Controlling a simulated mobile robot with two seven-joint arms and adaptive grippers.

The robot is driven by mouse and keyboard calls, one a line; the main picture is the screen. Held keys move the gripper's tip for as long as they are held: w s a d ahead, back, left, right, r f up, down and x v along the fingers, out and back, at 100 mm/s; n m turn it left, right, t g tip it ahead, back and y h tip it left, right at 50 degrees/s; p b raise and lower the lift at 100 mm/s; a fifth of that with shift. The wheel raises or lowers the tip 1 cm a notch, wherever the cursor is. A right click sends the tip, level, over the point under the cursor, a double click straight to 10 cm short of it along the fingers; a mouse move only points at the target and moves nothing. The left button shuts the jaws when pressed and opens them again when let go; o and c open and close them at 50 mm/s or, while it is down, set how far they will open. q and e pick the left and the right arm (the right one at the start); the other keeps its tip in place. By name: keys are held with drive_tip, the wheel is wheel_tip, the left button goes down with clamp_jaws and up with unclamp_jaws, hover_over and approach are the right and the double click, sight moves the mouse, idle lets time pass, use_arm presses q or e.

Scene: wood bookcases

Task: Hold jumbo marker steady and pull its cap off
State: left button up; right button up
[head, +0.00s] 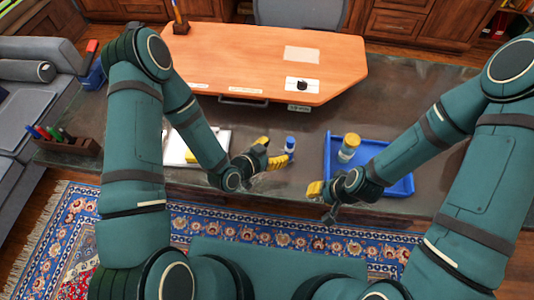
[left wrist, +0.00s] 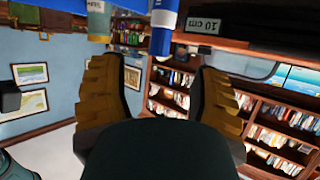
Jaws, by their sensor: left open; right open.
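The jumbo marker (head: 290,146), blue and white, stands upright on the dark table in the head view, just right of my left gripper (head: 273,152). My left gripper is open, its yellow fingers pointing toward the marker. In the left wrist view the marker (left wrist: 163,22) hangs from the top edge, as that picture is upside down, with its narrower blue cap (left wrist: 162,43) lined up with the gap between the open fingers (left wrist: 158,75). My right gripper (head: 315,190) is open and empty near the front left corner of the blue tray.
The blue tray (head: 400,187) holds a jar with a yellow lid (head: 350,142). White papers (head: 212,145) lie left of my left gripper. A pen holder (head: 75,146) stands at the far left. An orange wooden desktop (head: 250,50) lies behind.

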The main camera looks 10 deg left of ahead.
sight(288, 144)
use_arm(q)
drive_tip(key=x, duration=0.8)
drive_tip(key=shift+w+f, duration=0.1)
drive_tip(key=shift+w, duration=0.05)
clamp_jaws()
idle(0.8)
drive_tip(key=shift+c, duration=0.8)
unclamp_jaws()
